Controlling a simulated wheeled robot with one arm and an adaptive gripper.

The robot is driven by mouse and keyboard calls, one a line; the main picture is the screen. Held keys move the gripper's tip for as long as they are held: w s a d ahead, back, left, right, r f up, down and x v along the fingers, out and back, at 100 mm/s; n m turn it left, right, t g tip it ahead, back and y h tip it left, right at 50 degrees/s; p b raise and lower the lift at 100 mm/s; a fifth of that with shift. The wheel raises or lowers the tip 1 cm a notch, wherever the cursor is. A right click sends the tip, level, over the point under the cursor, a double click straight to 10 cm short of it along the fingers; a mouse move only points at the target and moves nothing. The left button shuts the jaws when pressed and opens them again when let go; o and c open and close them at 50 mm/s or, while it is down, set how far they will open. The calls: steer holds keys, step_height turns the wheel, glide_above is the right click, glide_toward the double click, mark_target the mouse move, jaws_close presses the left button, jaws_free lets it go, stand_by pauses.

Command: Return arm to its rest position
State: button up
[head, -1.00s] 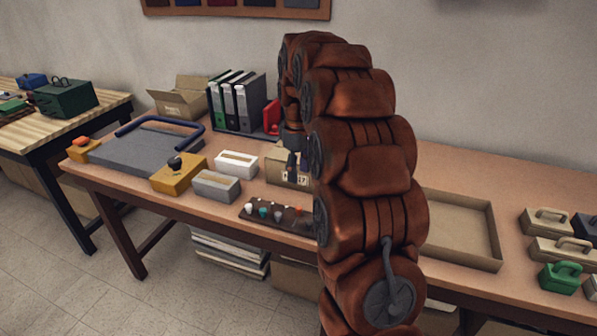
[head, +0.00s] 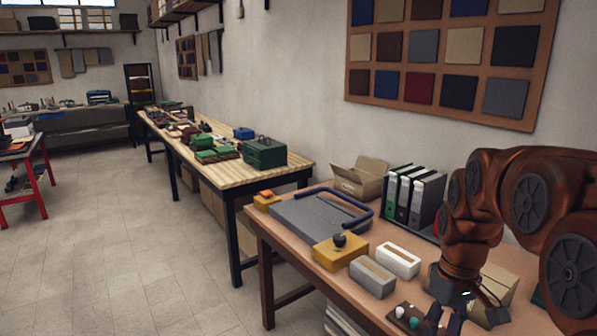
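My arm (head: 470,215), in copper-brown covers, reaches in from the right side of the head view and bends down over the near workbench. My gripper (head: 460,316) points down at the arm's end, close to the bottom edge. Its dark fingers are partly cut off by the frame, and I cannot make out the gap between them. I see no object clearly held in it. A dark strip with small knobs (head: 408,322) lies just left of the gripper, and a cardboard box (head: 498,283) is behind and right of it.
On the near workbench (head: 290,268) stand a grey board with a blue handle (head: 315,220), a yellow block (head: 340,252), a grey box (head: 372,277), a white box (head: 398,261), binders (head: 414,195) and an open carton (head: 360,179). A second bench (head: 225,160) runs behind.

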steer(key=s+a+f+m+p, duration=0.1)
steer(key=s+a, duration=0.3)
steer(key=s, duration=0.7)
steer(key=s+a+f+m+g+p, duration=0.1)
steer(key=s+a, duration=0.3)
steer(key=s, duration=0.7)
steer(key=shift+s+a+m+p, duration=0.25)
steer(key=shift+s+m+p, duration=0.05)
steer(key=shift+m, duration=0.2)
steer(key=shift+c, duration=0.4)
steer(key=shift+a, duration=0.15)
